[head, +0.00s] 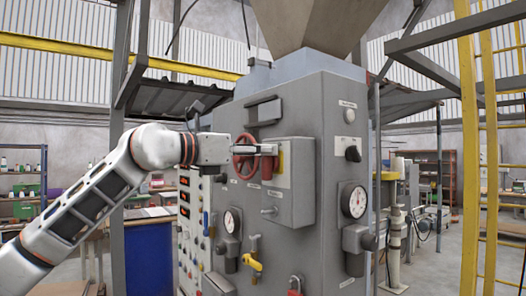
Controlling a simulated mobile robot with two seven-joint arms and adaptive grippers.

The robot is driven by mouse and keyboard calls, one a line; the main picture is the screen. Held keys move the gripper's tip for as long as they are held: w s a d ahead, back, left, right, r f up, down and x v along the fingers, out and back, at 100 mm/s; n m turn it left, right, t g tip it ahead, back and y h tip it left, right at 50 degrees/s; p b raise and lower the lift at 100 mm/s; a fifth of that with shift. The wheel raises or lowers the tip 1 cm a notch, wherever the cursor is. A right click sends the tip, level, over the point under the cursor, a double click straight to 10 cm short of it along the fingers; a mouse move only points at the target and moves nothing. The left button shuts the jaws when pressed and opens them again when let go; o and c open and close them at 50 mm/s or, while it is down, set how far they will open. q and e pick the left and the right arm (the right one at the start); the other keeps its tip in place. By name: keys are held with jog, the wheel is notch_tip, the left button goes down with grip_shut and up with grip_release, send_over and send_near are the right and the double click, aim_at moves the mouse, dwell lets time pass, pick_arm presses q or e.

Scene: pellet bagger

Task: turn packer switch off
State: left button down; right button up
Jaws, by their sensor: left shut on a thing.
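The machine's grey switch box (296,205) stands out from the front of the large grey cabinet. A yellow plate with a red part, which I take as the packer switch (267,168), is on the left side of this box. My left gripper (268,149) reaches in from the left and is shut on the switch. The fingers cover part of the switch, so I cannot tell its exact angle. My right gripper is not in view.
A red handwheel (240,160) sits right behind my left gripper. Below are a pressure gauge (232,221), a yellow valve handle (252,263) and a panel of buttons (192,215). A second gauge (354,201) and black knob (353,154) are on the right face.

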pick_arm(q)
jog(key=shift+f+n, duration=0.1)
jog(key=shift+n, duration=0.2)
jog(key=n, duration=0.1)
jog(key=n+b, duration=0.1)
jog(key=w+n+b, duration=0.1)
jog(key=shift+a+f, duration=0.2)
jog(key=shift+a, duration=0.05)
jog(key=f+n+b, duration=0.1)
jog(key=n, duration=0.3)
jog(key=w+n+b, duration=0.1)
jog(key=n, duration=0.4)
jog(key=a+f+n+b, duration=0.1)
jog(key=n, duration=0.4)
jog(key=shift+w+f, duration=0.2)
jog(key=shift+f, duration=0.1)
jog(key=shift+n, duration=0.3)
jog(key=c, duration=2)
grip_release()
jog(key=shift+a+r, duration=0.1)
